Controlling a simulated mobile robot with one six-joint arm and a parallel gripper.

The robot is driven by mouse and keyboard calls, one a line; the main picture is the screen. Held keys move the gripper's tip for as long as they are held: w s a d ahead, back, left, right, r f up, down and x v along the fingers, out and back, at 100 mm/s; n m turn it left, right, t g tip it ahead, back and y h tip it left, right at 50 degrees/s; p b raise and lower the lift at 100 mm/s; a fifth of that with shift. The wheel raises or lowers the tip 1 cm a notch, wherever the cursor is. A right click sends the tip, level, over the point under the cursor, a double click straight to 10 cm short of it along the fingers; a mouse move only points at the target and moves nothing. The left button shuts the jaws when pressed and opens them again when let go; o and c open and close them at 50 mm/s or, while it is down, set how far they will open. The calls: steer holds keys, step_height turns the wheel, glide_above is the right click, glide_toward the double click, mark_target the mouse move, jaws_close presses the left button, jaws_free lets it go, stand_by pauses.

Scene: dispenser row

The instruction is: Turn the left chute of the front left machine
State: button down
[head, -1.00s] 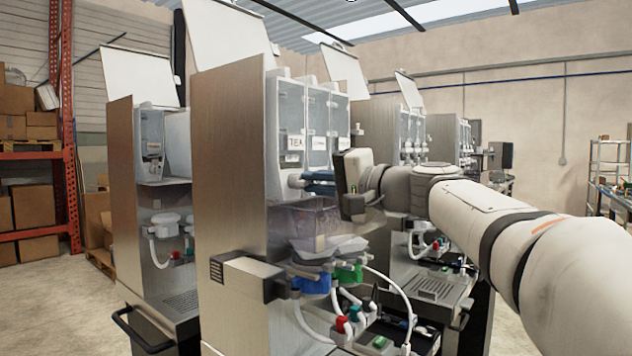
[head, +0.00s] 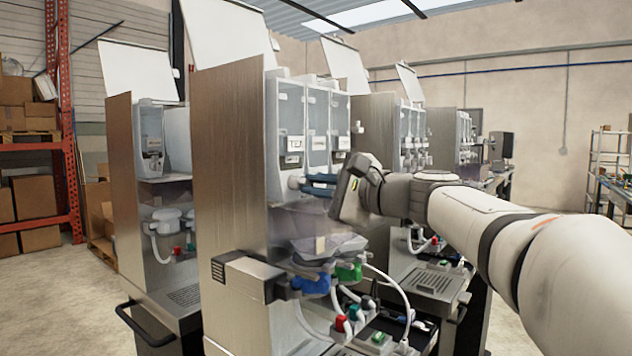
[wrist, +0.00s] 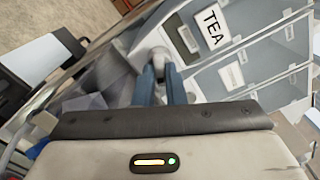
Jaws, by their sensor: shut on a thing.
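The front left machine (head: 231,165) stands in the middle of the head view, with a brushed steel side panel and clear canisters. Its left canister (head: 291,125) carries a label that reads TEA in the wrist view (wrist: 213,25). The left chute (wrist: 155,57) is a pale grey spout below that canister. My gripper (wrist: 164,82) has blue fingers on both sides of the chute and is shut on it. In the head view my gripper (head: 312,184) reaches in from the right, tilted. The fingers hide part of the chute.
Clear mixing bowls (head: 325,245), blue and green fittings and white hoses sit below my gripper. Another machine (head: 150,190) stands to the left, and more stand behind on the right. An orange rack (head: 68,150) with boxes is at the far left.

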stand_by(0.4)
steer(key=shift+f, duration=0.1)
steer(key=c, duration=1.5)
jaws_free()
steer(key=v, duration=0.7)
steer(key=shift+s+d, duration=0.25)
steer(key=shift+d, duration=0.05)
